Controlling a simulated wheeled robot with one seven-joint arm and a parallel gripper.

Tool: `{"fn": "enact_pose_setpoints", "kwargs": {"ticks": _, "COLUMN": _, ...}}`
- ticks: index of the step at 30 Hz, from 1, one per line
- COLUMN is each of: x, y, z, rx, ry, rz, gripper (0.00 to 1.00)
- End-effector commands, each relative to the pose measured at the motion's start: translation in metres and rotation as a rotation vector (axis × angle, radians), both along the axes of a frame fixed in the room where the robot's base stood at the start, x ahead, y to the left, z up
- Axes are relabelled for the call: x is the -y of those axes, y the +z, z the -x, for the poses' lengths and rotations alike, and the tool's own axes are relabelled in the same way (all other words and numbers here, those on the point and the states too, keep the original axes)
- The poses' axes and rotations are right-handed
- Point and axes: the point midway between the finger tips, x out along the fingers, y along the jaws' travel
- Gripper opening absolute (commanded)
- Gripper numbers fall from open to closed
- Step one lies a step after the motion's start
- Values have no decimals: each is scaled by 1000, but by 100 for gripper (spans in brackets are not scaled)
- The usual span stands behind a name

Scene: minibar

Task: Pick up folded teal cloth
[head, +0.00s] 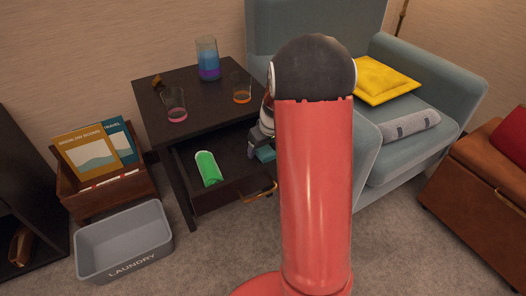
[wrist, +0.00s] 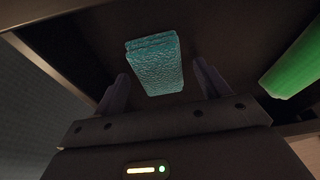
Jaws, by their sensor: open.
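The folded teal cloth (wrist: 155,68) lies in the open drawer and shows between my fingers in the wrist view. In the head view a part of the cloth (head: 265,153) shows at the drawer's right side, with the rest hidden behind my arm. My gripper (wrist: 160,88) is open, with one finger to each side of the cloth. The cloth lies a little beyond the fingertips or level with them; I cannot tell which. In the head view my gripper (head: 261,140) is over the right part of the drawer, partly hidden by my arm.
A green rolled item (head: 208,168) lies in the drawer (head: 232,190), left of the cloth. The dark side table (head: 190,85) above holds glasses. A grey laundry basket (head: 124,240) and a magazine box (head: 105,195) stand at left; a teal armchair (head: 400,165) is at right.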

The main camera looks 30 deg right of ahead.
Motion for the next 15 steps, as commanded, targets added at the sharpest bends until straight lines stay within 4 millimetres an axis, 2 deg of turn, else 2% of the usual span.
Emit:
{"fn": "enact_pose_setpoints", "kwargs": {"ticks": 6, "x": 0, "y": 0, "z": 0, "rx": 1, "ry": 1, "rz": 0, "gripper": 73}}
{"fn": "enact_pose_setpoints", "kwargs": {"ticks": 15, "x": 0, "y": 0, "z": 0, "rx": 1, "ry": 1, "rz": 0, "gripper": 34}}
